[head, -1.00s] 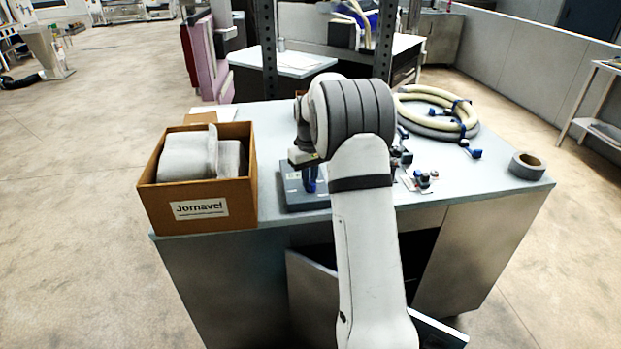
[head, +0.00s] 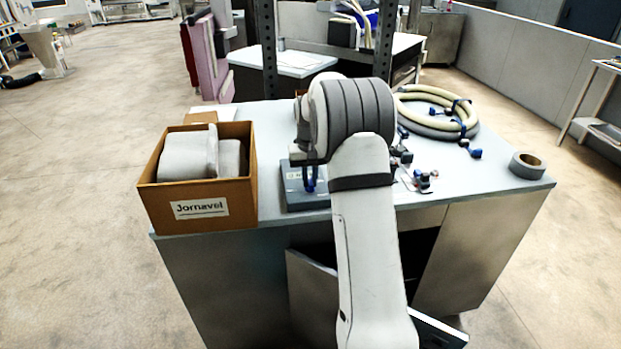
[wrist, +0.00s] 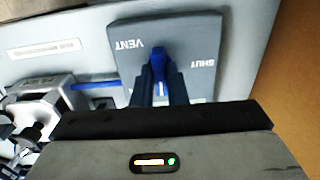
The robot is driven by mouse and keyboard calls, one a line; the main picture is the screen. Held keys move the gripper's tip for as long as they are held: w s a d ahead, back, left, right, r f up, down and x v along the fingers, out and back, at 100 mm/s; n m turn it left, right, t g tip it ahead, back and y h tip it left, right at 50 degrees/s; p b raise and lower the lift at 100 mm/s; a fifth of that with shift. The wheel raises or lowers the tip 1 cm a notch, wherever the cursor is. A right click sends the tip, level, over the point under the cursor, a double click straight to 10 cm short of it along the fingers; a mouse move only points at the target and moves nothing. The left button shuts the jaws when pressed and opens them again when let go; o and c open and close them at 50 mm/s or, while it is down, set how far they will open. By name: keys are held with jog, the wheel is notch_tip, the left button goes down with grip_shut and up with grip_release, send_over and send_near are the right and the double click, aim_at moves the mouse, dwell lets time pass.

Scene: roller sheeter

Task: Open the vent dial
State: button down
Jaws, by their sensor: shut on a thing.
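The vent dial (wrist: 159,62) is a blue knob on a grey plate (wrist: 205,85) marked VENT and SHUT, upside down in the wrist view. The knob lies between the two words, its far end leaning slightly toward VENT. My gripper (wrist: 160,84) is shut on the dial, with a dark finger on each side of it. In the head view the plate (head: 294,200) lies on the worktable beside the box, and my gripper (head: 311,180) reaches down onto it. My arm hides part of the plate, and the dial is hard to make out there.
A cardboard box (head: 160,215) labelled Jornavel, holding grey padded items, stands left of the plate. Coiled hoses (head: 470,125), a tape roll (head: 527,166) and small fittings (head: 424,181) lie to the right. The worktable (head: 505,195) has some free space at right.

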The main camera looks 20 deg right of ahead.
aim_at(310, 181)
jog(key=c, duration=1.4)
grip_release()
jog(key=shift+c, duration=0.2)
notch_tip(310, 181, up, 8)
jog(key=shift+f+b, duration=0.1)
jog(key=shift+b, duration=0.2)
